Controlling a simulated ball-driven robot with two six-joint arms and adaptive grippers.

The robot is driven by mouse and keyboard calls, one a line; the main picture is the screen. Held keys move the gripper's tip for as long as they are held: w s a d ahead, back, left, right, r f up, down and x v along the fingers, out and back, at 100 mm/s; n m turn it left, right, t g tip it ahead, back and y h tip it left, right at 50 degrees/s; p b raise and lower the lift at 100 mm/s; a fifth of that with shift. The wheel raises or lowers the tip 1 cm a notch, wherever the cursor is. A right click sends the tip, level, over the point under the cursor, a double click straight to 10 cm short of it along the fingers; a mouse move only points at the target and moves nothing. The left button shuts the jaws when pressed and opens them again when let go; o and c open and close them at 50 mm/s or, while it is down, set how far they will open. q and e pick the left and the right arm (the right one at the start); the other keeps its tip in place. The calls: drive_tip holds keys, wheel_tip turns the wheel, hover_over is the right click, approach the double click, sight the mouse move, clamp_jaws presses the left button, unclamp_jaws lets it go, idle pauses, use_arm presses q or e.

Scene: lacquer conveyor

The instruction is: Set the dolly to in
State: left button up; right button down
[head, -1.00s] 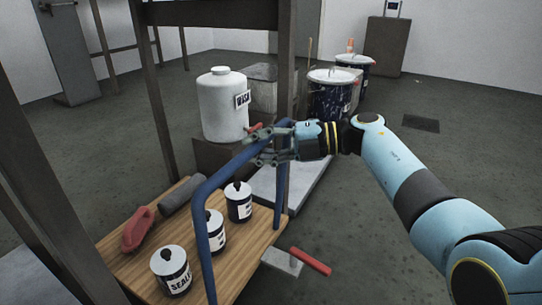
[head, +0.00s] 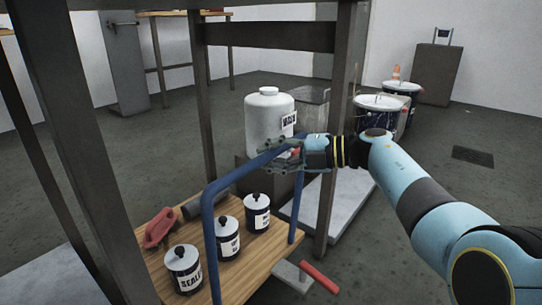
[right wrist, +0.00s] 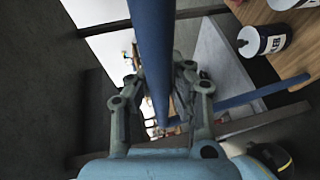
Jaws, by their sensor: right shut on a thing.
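The dolly is a low wooden platform (head: 252,262) with a blue tubular push handle (head: 208,238) standing up from it. It sits on the floor by dark frame legs. On it stand several white-and-dark cans, one labelled SEALER (head: 184,268), a red-handled tool (head: 159,228) and a grey roll (head: 205,205). My right gripper (head: 277,155) is shut on the top bar of the handle near its far right end. In the right wrist view the blue bar (right wrist: 152,50) runs between the fingers. My left gripper is not in view.
A dark frame leg (head: 340,130) stands close by my right wrist. A white WASH jug (head: 268,118) on a dark block is just behind the handle. A pale slab (head: 345,205), dark drums (head: 376,118) and a red-handled tool (head: 320,277) lie right. Open floor is at far right.

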drive_tip(key=c, duration=1.2)
unclamp_jaws()
drive_tip(key=shift+w+r, duration=0.1)
drive_tip(key=shift+o, duration=0.2)
drive_tip(key=v, duration=1.2)
drive_tip(key=shift+r, duration=0.15)
